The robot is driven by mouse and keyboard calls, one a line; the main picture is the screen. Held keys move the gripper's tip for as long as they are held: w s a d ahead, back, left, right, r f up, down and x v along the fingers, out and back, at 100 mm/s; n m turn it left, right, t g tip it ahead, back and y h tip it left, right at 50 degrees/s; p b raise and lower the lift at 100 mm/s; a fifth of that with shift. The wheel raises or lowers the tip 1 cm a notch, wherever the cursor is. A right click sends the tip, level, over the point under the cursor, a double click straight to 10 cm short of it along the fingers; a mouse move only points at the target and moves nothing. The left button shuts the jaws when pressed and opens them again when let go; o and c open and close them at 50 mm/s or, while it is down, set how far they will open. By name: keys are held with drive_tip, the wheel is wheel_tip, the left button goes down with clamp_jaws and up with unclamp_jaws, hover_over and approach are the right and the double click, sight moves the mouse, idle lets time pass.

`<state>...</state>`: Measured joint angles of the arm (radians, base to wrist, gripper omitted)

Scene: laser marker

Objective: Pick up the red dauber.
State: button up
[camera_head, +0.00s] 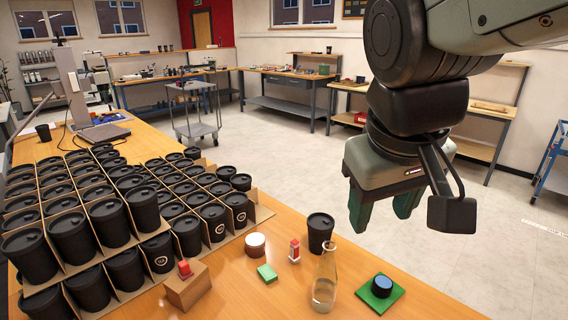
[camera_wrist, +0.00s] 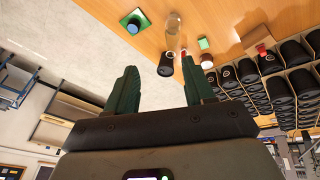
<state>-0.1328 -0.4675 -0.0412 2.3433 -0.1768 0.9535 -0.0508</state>
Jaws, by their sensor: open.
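A small red-and-white dauber-like piece (camera_head: 294,250) stands upright on the wooden table, between a white round jar and a black cup. In the wrist view it shows only partly as a small red patch (camera_wrist: 183,53) beside the flask. Another small red piece (camera_head: 184,268) sits on a brown block (camera_head: 190,288) at the table's front left; I cannot tell for sure which one is the dauber. My gripper (camera_head: 381,212) is open and empty, high up and to the right of both, beyond the table edge in the picture. Its two green fingers (camera_wrist: 160,78) are spread apart in the wrist view.
Near the red-and-white piece are a black cup (camera_head: 320,232), a clear glass flask (camera_head: 325,285), a white jar (camera_head: 255,245) and a green block (camera_head: 267,273). A green pad (camera_head: 396,298) carries a dark round tin. Divided boxes of black cups (camera_head: 126,270) fill the left.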

drive_tip(key=w+f+n+g+h, duration=0.3)
drive_tip(key=w+f+n, duration=0.15)
drive_tip(key=w, duration=0.75)
drive_tip(key=n+t+h, duration=0.4)
drive_tip(key=n+h, duration=0.5)
drive_tip(key=n, duration=0.2)
hover_over(292, 245)
drive_tip(key=s, duration=0.6)
wheel_tip(292, 245, down, 22)
drive_tip(key=r, duration=0.1)
drive_tip(key=a+f+n+t, duration=0.2)
drive_tip(key=f, duration=0.2)
drive_tip(key=w+a+f+n+t, duration=0.1)
drive_tip(key=a+f+n+t, duration=0.1)
drive_tip(key=f+n, duration=0.1)
drive_tip(key=a+f+n+t, duration=0.2)
drive_tip(key=f+n, duration=0.1)
drive_tip(key=f, duration=0.2)
drive_tip(key=shift+w+a+f+t+h, duration=0.25)
drive_tip(key=shift+w+f+t+h, duration=0.05)
drive_tip(key=shift+f+t, duration=0.1)
drive_tip(key=x, duration=0.5)
drive_tip(key=shift+d+f, duration=0.1)
drive_tip(key=x, duration=0.5)
drive_tip(key=shift+s+d+f, duration=0.1)
drive_tip(key=shift+d+f, duration=0.25)
drive_tip(key=shift+d, duration=0.1)
drive_tip(key=shift+c, duration=0.4)
clamp_jaws()
